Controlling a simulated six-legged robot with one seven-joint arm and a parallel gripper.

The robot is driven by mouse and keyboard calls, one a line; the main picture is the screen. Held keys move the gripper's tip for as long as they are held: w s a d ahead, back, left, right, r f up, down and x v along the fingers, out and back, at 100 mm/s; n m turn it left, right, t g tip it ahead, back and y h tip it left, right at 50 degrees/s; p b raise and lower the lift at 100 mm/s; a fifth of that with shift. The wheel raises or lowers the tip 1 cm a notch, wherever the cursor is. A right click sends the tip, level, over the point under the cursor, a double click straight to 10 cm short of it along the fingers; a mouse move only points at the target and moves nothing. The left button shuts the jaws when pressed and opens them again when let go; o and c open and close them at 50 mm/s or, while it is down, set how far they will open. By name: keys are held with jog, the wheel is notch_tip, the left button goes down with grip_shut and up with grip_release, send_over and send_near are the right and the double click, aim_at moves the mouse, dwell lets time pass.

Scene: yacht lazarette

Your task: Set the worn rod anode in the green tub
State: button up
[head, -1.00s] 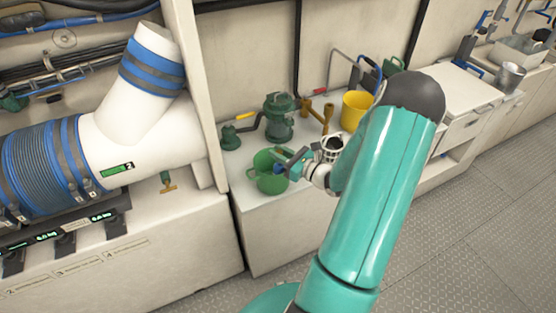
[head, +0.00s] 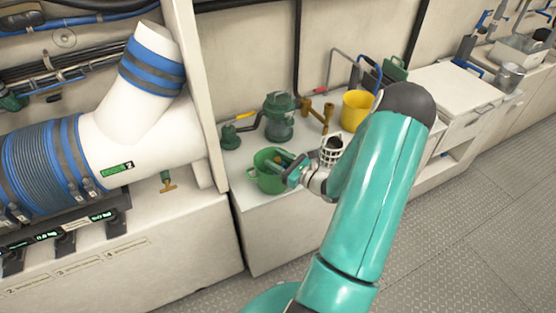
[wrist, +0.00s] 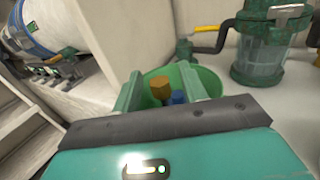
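The green tub (head: 267,182) stands on the white counter, near its left front. It also shows in the wrist view (wrist: 208,82), under my gripper. My gripper (head: 287,165) is over the tub's right side. In the wrist view its two green fingers (wrist: 160,82) are spread, with space beside the things between them. A brown-orange stubby piece (wrist: 160,87) and a blue piece (wrist: 178,97) show between the fingers, seemingly inside the tub. The brown-orange piece also shows in the head view (head: 281,159). I cannot tell which one is the worn rod anode; their lower parts are hidden.
A green strainer with a clear bowl (head: 279,122) stands behind the tub. A white basket (head: 331,151) is right of it, near my wrist. A yellow bucket (head: 356,110) and brass fittings (head: 318,114) stand farther back. A white pipe (head: 150,135) and a partition are at left.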

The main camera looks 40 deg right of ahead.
jog(key=shift+r, duration=0.15)
jog(key=s+d, duration=0.2)
jog(key=s, duration=1)
jog(key=w+a+r+n+g+y, duration=0.25)
jog(key=a+r+n+g, duration=0.35)
jog(key=a+n, duration=0.4)
jog(key=w+a+r+n+g+y, duration=0.1)
jog(key=a+r+n+g+y, duration=0.45)
jog(key=a, duration=0.75)
jog(key=s+a+r+n+h, duration=0.4)
jog(key=r+n, duration=0.3)
jog(key=n, duration=0.2)
jog(key=s+a+r+n+h, duration=0.3)
jog(key=a+r+n+h, duration=0.3)
jog(key=n, duration=0.3)
jog(key=shift+s+r+h, duration=0.4)
jog(key=shift+r+h, duration=0.25)
jog(key=shift+h, duration=0.05)
jog(key=shift+g, duration=0.25)
